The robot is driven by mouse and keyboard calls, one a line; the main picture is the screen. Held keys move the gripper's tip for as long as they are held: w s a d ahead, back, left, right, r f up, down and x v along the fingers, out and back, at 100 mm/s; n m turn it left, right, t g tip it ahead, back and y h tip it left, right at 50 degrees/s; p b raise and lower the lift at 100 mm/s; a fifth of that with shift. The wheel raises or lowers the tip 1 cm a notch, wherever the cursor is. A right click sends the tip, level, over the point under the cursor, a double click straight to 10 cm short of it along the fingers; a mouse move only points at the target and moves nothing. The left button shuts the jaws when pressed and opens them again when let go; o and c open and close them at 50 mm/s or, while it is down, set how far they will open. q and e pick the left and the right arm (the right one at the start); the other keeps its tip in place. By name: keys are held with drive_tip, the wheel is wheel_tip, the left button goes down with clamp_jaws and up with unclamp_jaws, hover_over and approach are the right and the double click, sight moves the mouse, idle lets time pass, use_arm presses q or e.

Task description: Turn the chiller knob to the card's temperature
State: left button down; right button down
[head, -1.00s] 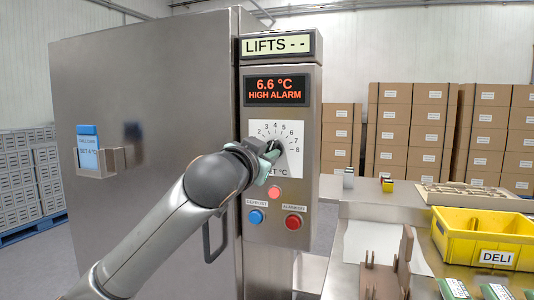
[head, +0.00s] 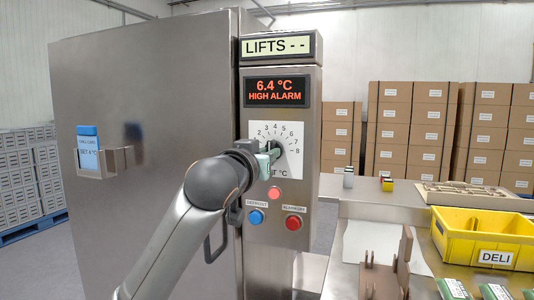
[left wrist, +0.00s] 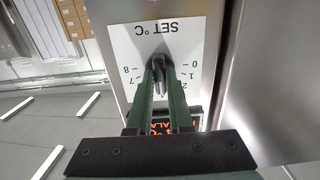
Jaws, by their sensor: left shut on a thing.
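The chiller knob (head: 278,146) sits on a white dial plate (head: 297,157) marked in numbers up to 8, on the steel control column. My left gripper (head: 270,155) is shut on the knob. In the left wrist view the two fingers (left wrist: 162,82) close around the dark knob (left wrist: 159,62), and the dial plate (left wrist: 120,45) appears upside down. The fingers hide the knob's pointer, so I cannot tell its exact setting. The card (head: 88,155), blue-topped, reads SET 4 °C in a holder on the chiller door. The red display (head: 277,91) reads 6.4 °C HIGH ALARM. My right gripper is not in view.
Below the dial are a lit red lamp (head: 274,194), a blue button (head: 256,217) and a red button (head: 293,223). A door handle (head: 214,240) lies behind my left arm. A yellow DELI crate (head: 490,225) stands on the steel bench at right.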

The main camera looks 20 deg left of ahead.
use_arm(q)
drive_tip(key=c, duration=0.8)
unclamp_jaws()
drive_tip(key=s, duration=1.2)
drive_tip(key=shift+s+a, duration=0.2)
drive_tip(key=shift+s, duration=0.05)
drive_tip(key=shift+f, duration=0.1)
